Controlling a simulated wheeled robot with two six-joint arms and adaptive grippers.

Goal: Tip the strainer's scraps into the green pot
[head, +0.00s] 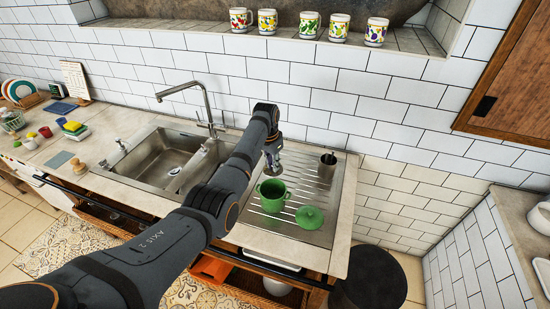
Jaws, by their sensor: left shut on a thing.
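The green pot (265,204) stands upright and uncovered on the ribbed drainboard, right of the sink. A green lid (309,217) lies on the drainboard to its right. My left arm reaches across the sink, and my left gripper (273,152) is just above and behind the pot's rim in the picture. It is shut on a small grey metallic thing (274,168), which looks like the strainer. Most of that thing is hidden or too small to make out, and I cannot see any scraps. My right gripper is not in view.
A steel sink (150,160) with a tall tap (205,103) lies left of the drainboard. A dark metal cup (327,167) stands at the drainboard's back right. Several patterned mugs (310,26) line the ledge above.

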